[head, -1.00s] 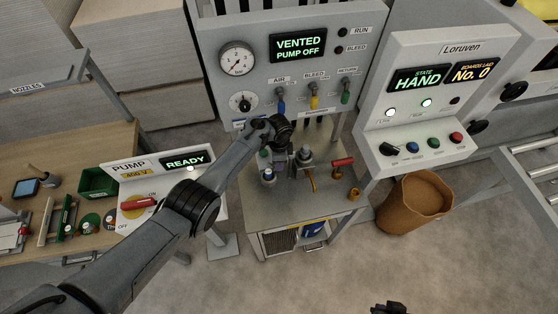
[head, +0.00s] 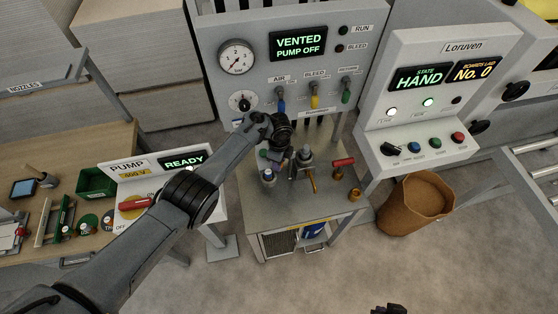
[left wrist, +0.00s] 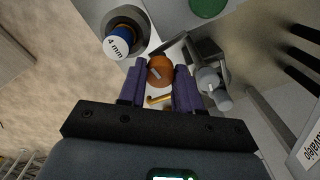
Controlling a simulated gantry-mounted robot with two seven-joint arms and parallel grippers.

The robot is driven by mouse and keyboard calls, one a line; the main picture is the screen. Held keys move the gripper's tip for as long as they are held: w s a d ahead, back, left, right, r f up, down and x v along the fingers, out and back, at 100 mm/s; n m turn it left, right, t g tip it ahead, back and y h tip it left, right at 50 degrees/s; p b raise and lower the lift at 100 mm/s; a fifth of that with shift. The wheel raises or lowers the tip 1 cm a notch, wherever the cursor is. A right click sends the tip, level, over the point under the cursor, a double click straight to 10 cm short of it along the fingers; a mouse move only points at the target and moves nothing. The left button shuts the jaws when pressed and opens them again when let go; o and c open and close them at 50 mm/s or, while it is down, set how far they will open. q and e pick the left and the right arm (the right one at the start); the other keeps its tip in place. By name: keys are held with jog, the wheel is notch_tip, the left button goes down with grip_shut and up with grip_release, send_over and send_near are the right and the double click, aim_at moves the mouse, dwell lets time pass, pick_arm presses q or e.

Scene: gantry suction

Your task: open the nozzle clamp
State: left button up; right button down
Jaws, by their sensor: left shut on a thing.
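My left gripper (left wrist: 159,84) shows in the left wrist view with its two purple fingers shut on an orange-brown knob (left wrist: 160,68). I take this knob as part of the nozzle clamp; the clamp's body is mostly hidden, so I cannot tell how far it is open. A blue nozzle (left wrist: 119,44) with a white "4 mm" top stands in a grey ring beside the left finger. A dark part (head: 388,309) at the bottom edge may be my right gripper.
The panel behind reads VENTED, PUMP OFF (head: 298,45). A brown bin (head: 415,203) stands to the right on the floor.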

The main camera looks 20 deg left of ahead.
pick_arm(q)
jog(key=o, duration=1)
jog(key=shift+o, duration=0.2)
